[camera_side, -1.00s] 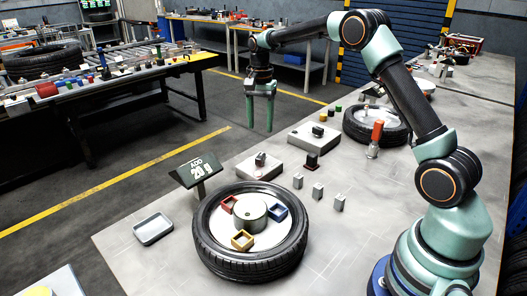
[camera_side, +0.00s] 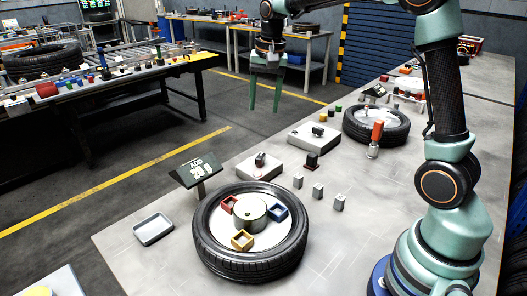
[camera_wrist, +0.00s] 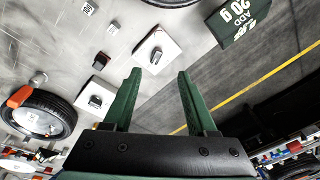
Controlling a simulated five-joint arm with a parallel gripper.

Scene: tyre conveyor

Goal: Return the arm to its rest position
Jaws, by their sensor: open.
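My gripper (camera_side: 264,92) hangs fingers-down in the air, high up and past the table's far left edge in the side view. Its two green fingers are spread apart with nothing between them. It also shows in the wrist view (camera_wrist: 157,88), open and empty over the table edge and the floor. My arm is raised, and its upper part runs out of the top of the side view.
A tyre (camera_side: 250,262) holding red, blue and yellow boxes lies on the table, beside the "ADD 20 g" sign (camera_side: 196,171) and a metal tray (camera_side: 153,229). Small grey blocks (camera_side: 318,191) stand nearby. A second tyre (camera_side: 376,128) and an orange-handled tool (camera_side: 376,138) are farther back.

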